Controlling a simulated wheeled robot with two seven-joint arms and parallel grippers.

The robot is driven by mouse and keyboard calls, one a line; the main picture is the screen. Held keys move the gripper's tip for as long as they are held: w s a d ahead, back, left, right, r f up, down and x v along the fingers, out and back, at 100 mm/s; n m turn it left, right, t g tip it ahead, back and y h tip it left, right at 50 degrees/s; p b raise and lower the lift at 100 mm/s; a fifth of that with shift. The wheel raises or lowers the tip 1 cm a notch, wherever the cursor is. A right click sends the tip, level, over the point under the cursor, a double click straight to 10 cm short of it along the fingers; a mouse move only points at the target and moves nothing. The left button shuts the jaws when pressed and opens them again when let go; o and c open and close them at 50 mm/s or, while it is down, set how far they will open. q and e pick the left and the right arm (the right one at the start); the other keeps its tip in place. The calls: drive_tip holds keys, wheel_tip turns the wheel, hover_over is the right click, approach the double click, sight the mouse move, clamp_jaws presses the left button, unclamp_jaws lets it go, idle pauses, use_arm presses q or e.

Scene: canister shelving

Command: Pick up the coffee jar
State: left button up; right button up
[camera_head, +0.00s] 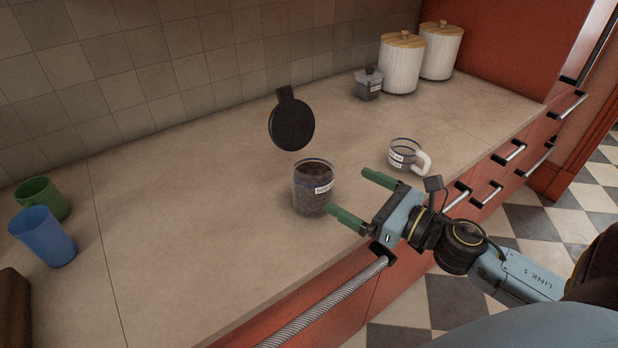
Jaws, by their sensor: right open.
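The coffee jar (313,180) is a clear glass jar with dark brown contents and a white label. It stands upright on the counter, near the front edge. A round black disc with a tab (291,125) shows just behind and above it, apart from the jar in the picture; I cannot tell whether the two are joined. My right gripper (348,192) is open, with green fingers pointing left toward the jar. One fingertip is close to the jar's lower right side, the other to its right. I cannot tell whether either touches it. My left gripper is not in view.
A clear mug with a pale handle (404,154) stands just beyond my right gripper. A small grey canister (368,84) and two white canisters (401,65) stand at the back. Blue (44,238) and green (42,200) cups stand left. The counter (190,220) left of the jar is clear.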

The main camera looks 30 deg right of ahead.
sight(329, 178)
drive_tip(key=x, duration=0.4)
drive_tip(key=shift+w+p, duration=0.4)
drive_tip(key=shift+w+a, duration=0.2)
drive_tip(key=shift+w, duration=0.25)
drive_tip(key=shift+w+a, duration=0.1)
drive_tip(key=shift+w, duration=0.25)
drive_tip(key=x, duration=0.2)
drive_tip(key=p+x, duration=0.1)
drive_tip(key=x, duration=0.1)
drive_tip(key=shift+w+d+f, duration=0.1)
drive_tip(key=shift+d, duration=0.2)
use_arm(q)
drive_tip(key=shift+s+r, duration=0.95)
use_arm(e)
drive_tip(key=shift+w+a+f, duration=0.1)
drive_tip(key=shift+w+a, duration=0.1)
drive_tip(key=shift+w, duration=0.15)
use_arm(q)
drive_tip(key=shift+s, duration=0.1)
use_arm(e)
drive_tip(key=shift+c, duration=0.3)
drive_tip(key=shift+c, duration=1.2)
drive_tip(key=c, duration=1.2)
drive_tip(key=shift+r, duration=0.25)
drive_tip(key=shift+c, duration=0.5)
